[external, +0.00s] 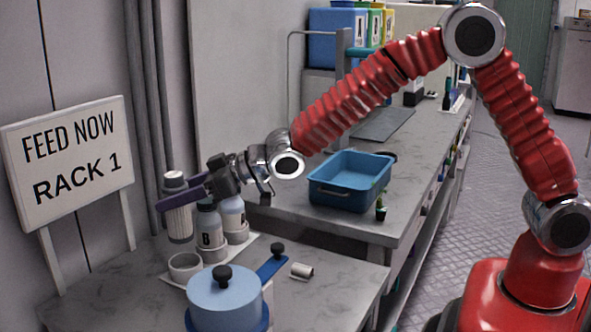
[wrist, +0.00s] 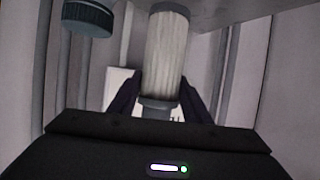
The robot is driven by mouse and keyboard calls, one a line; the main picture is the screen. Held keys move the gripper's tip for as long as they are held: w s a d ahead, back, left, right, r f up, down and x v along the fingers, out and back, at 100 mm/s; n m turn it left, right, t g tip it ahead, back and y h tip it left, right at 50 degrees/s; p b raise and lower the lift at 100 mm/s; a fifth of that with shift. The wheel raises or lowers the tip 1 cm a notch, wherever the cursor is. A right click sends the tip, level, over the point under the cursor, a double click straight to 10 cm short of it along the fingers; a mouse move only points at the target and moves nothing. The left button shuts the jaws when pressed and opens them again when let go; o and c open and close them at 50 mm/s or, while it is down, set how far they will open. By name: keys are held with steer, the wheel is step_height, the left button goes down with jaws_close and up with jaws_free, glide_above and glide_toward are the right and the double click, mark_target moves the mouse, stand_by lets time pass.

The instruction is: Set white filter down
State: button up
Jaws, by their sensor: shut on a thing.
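My gripper (external: 180,197) is at the left of the external view, its purple fingers shut on the white filter. The white filter (external: 178,222) is a ribbed upright cylinder with grey end caps. It also shows between the dark fingers in the wrist view (wrist: 167,55). In the external view its lower end appears above and slightly left of an empty white ring holder (external: 185,264), with a visible gap. Bottle B (external: 209,232) and another white bottle (external: 232,213) stand in similar holders just right of the filter. My gripper partly covers the bottles' tops.
A blue lidded pot (external: 225,300) stands in front, with a blue lever (external: 272,267) and a small white cylinder (external: 302,271) beside it. A "RACK 1" sign (external: 70,160) stands left. A blue bin (external: 348,192) is on the back bench. A dark round cap (wrist: 88,17) shows upper left in the wrist view.

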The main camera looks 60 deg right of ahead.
step_height(320, 180, up, 10)
steer(key=shift+r, duration=0.25)
steer(key=w+d+m+t+h, duration=0.1)
steer(key=w+d+m+h, duration=0.15)
steer(key=d, duration=2.45)
steer(key=s+d+m+h, duration=0.1)
steer(key=s+d, duration=0.2)
steer(key=d, duration=0.7)
steer(key=s+d+m+h, duration=0.1)
steer(key=s+d, duration=0.2)
steer(key=d, duration=0.7)
steer(key=shift+h, duration=0.25)
steer(key=shift+f, duration=2.55)
step_height(320, 180, down, 6)
